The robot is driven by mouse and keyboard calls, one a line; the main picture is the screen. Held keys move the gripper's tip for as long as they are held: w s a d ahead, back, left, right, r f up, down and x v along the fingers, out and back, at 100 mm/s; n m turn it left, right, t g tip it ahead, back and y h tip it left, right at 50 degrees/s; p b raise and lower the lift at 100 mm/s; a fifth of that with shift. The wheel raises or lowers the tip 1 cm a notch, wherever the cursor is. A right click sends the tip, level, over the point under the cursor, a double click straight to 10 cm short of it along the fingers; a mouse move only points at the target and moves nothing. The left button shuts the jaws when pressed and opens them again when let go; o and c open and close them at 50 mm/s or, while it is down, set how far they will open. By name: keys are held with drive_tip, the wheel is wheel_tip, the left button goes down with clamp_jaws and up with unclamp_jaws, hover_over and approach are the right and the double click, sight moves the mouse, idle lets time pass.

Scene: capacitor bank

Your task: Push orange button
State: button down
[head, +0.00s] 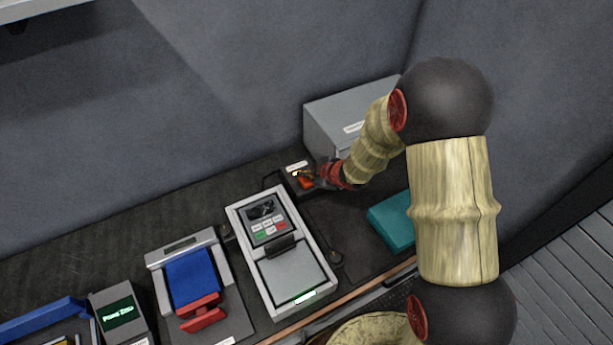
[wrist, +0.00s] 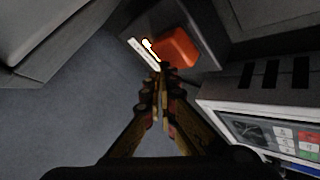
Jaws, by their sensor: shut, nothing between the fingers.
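The orange button (wrist: 175,48) shows in the wrist view as a rounded orange block on a dark base, just beyond my fingertips. My gripper (wrist: 162,72) is shut and empty, its tips at the lower left edge of the button. I cannot tell whether they touch it. In the head view the orange button (head: 306,183) is a small patch beside a white label, partly hidden by my gripper (head: 316,176), which reaches in from the right.
A grey box (head: 345,115) stands behind my gripper. A white keypad device (head: 282,250) is in front, and a teal block (head: 390,220) lies to the right. A blue and red fixture (head: 192,280) and a small screen unit (head: 120,312) stand further left.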

sight(306, 179)
drive_tip(key=shift+r+p, duration=2.3)
drive_tip(key=shift+r, duration=0.45)
drive_tip(key=s+d+f+m+g+h, duration=0.2)
drive_tip(key=s+d+f+m+h, duration=0.15)
drive_tip(key=d+f, duration=0.2)
drive_tip(key=s+d+r+m+g+h, duration=0.25)
drive_tip(key=s+d+r+m, duration=0.2)
drive_tip(key=s+d, duration=0.3)
drive_tip(key=s+r+m+t+b, duration=0.2)
drive_tip(key=s+r+m+b, duration=0.3)
drive_tip(key=s+r, duration=1.7)
wheel_tip(306, 179, up, 3)
drive_tip(key=m, duration=0.2)
drive_tip(key=shift+s+d+m+y, duration=0.2)
drive_tip(key=shift+s+m+y, duration=0.05)
drive_tip(key=shift+m+y, duration=0.15)
drive_tip(key=shift+t, duration=0.25)
